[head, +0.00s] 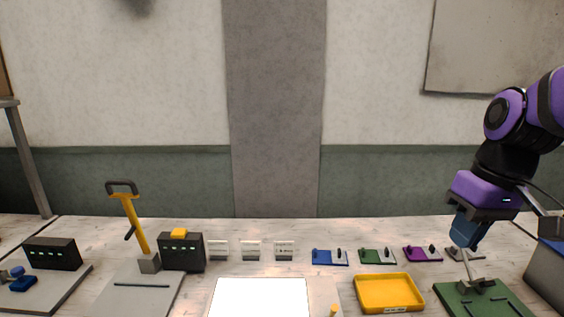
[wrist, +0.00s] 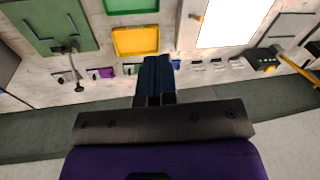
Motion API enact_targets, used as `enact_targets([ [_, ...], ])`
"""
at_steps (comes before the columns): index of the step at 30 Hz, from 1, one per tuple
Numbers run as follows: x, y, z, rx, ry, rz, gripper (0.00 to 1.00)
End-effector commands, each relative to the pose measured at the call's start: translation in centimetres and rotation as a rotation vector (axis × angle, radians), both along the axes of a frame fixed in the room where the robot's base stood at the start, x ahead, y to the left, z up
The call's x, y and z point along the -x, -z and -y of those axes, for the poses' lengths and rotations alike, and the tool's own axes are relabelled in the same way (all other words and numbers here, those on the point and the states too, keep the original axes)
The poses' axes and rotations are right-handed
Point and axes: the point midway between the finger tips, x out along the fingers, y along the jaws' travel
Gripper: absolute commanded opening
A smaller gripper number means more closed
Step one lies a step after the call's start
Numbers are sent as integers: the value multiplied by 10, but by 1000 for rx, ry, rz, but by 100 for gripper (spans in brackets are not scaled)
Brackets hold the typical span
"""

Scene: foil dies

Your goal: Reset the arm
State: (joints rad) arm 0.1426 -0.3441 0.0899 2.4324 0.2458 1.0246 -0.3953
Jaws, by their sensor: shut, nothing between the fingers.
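My arm stands at the right of the head view, raised over the right part of the table. My gripper (head: 463,243) is shut with nothing between its dark blue fingers and points down, just behind the green board. In the wrist view my gripper (wrist: 158,62) also shows with its fingers together and empty. Its tips appear near the row of small coloured holders and the yellow tray there.
A yellow tray (head: 388,292) and a green board (head: 484,302) lie at the right. Blue (head: 330,257), green (head: 378,256) and purple (head: 422,254) holders stand behind. A bright white panel (head: 261,298) is central. A yellow lever (head: 136,226) and dark boxes stand left. A grey box (head: 550,272) is far right.

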Motion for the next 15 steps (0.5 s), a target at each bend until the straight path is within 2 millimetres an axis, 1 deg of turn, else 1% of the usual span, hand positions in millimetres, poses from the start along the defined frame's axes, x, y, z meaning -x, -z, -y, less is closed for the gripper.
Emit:
enact_targets([
  [1,9,-8,1,22,19,40,0],
  [6,34,-30,8,81,104,172,0],
  [12,59,-48,17,111,196,313,0],
  [15,66,-53,21,115,225,357,0],
])
